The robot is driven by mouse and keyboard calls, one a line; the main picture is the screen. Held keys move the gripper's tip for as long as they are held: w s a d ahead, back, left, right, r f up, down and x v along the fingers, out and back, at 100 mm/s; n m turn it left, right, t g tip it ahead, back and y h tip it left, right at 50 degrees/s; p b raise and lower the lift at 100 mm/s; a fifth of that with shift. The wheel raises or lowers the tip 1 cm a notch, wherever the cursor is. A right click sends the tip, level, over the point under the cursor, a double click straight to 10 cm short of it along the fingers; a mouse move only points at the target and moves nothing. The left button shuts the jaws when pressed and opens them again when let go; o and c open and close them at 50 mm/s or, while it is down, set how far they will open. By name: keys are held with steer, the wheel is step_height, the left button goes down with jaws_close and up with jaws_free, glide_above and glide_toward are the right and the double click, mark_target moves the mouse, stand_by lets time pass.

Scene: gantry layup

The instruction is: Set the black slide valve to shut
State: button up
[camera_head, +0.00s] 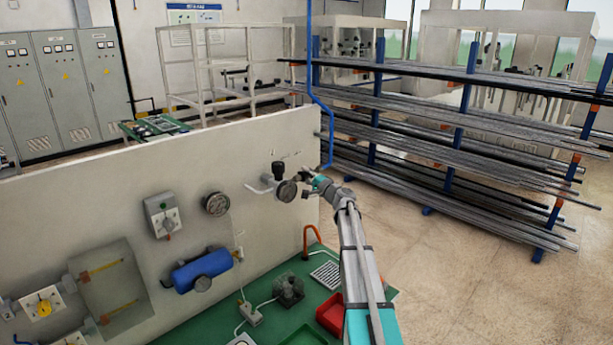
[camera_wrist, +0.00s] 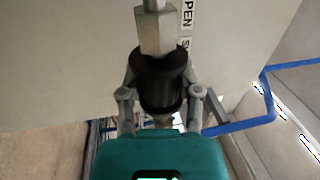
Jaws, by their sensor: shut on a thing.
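The black slide valve (camera_wrist: 160,80) shows in the wrist view as a black cylinder with a grey hexagonal fitting (camera_wrist: 155,32) beyond it. My gripper (camera_wrist: 160,98) has a finger on each side of the black cylinder and is shut on it. A label (camera_wrist: 187,14) reading "PEN", its first letter cut off, is on the wall beside the fitting. A second label (camera_wrist: 184,43) nearer the gripper shows only an "S"; the rest is hidden. In the head view my gripper (camera_head: 309,186) is at the panel's right end, where the valve is small and mostly hidden.
The pale panel (camera_head: 130,190) carries a round gauge (camera_head: 216,204), a grey switch box (camera_head: 163,214) and a blue cylinder (camera_head: 203,269). A red bin (camera_head: 331,313) stands on the green bench below. A pipe rack (camera_head: 450,140) stands behind; floor at right is clear.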

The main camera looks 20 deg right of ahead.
steer(key=shift+w+d, duration=0.35)
steer(key=shift+d, duration=0.5)
steer(key=shift+w+d, duration=0.3)
steer(key=shift+d, duration=0.55)
jaws_close()
steer(key=o, duration=1.1)
jaws_free()
steer(key=shift+c, duration=0.2)
steer(key=shift+o, duration=0.2)
steer(key=shift+a, duration=0.1)
steer(key=shift+s, duration=0.2)
